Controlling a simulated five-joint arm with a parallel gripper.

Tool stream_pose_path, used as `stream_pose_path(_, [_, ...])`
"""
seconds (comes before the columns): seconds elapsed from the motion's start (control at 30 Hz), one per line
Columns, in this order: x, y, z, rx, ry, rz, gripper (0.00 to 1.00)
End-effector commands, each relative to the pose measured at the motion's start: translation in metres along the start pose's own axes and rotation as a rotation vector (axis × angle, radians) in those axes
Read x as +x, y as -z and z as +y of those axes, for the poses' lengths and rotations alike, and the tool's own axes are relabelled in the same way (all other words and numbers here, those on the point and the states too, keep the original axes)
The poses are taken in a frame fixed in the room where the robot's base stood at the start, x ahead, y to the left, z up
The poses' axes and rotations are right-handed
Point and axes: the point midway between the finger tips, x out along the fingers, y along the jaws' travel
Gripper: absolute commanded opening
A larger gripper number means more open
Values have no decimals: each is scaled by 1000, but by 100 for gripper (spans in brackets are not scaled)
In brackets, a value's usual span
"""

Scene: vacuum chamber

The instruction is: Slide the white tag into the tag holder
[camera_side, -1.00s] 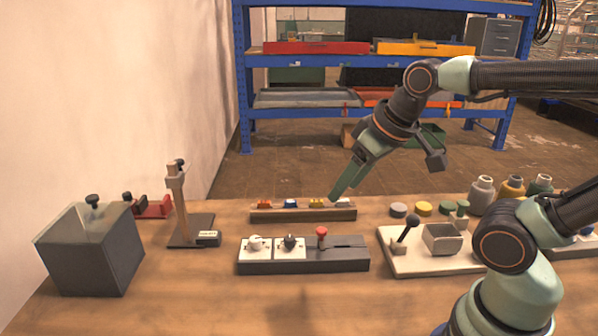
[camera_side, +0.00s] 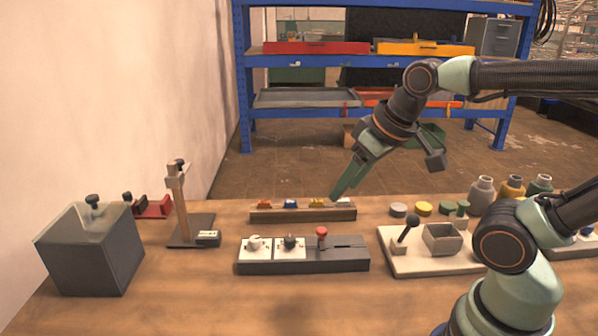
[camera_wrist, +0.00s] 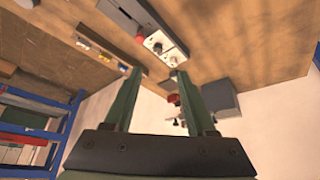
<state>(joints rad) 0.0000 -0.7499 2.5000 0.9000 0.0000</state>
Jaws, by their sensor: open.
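A white tag (camera_side: 342,201) sits at the right end of a long dark rack (camera_side: 270,216), beside yellow, blue and orange ones; it is small and partly hidden by my gripper. My gripper (camera_side: 335,195) points down and left, its tips near the rack's right end. In the wrist view my gripper (camera_wrist: 159,72) has its two fingers apart with nothing between them; the rack (camera_wrist: 117,67) lies left of them. A small dark block with a pale face (camera_side: 208,238) at the foot of a wooden stand may be the tag holder; I cannot be sure.
A dark panel (camera_side: 345,259) with knobs and a red-topped lever stands before the rack. A grey box (camera_side: 90,256) is at left, a wooden post stand (camera_side: 176,190) beside it. A cream board (camera_side: 398,264) with a lever and several jars are at right. The front table is clear.

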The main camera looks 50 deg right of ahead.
Motion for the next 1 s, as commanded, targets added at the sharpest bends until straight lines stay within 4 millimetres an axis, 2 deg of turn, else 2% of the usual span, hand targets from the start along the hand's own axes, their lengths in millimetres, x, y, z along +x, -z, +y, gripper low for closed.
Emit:
stream_pose_path(0.17, [0,4,2,31,-4,-6,56])
stream_pose_path(0.27, [0,14,9,134,-16,-32,56])
stream_pose_path(0.37, [2,32,22,315,-40,-68,56])
stream_pose_path(0.57, [16,70,58,749,-113,-142,56])
stream_pose_path(0.7, [33,92,88,1052,-178,-183,56])
stream_pose_path(1.0, [88,116,162,1700,-357,-240,56])
